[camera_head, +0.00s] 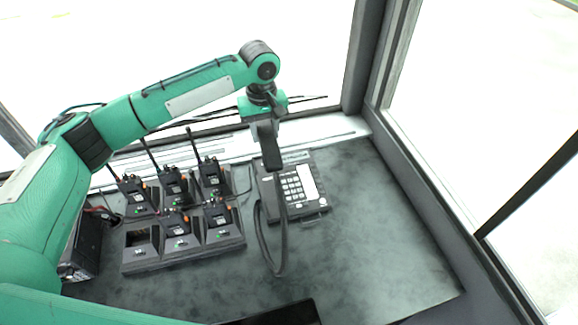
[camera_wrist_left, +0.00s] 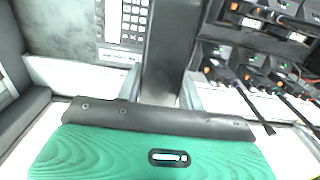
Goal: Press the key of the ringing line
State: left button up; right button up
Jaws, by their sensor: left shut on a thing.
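A dark desk phone (camera_head: 318,212) stands on the grey desk, with a keypad of pale keys (camera_head: 291,188) and a white label panel beside it. The keypad also shows at the top of the left wrist view (camera_wrist_left: 126,18). My left gripper (camera_head: 264,122) is shut on the black handset (camera_head: 269,152), held upright above the phone's back left part. The handset also shows between the fingers in the left wrist view (camera_wrist_left: 172,45). Its cord (camera_head: 282,235) hangs in a loop over the phone's left side. I cannot tell which line key is lit. My right gripper is out of view.
A charger rack (camera_head: 185,255) with several handheld radios stands left of the phone; its front left slot looks empty. A black box (camera_head: 82,248) stands further left. Window frames (camera_head: 425,175) border the desk. The desk right of the phone (camera_head: 385,240) is clear.

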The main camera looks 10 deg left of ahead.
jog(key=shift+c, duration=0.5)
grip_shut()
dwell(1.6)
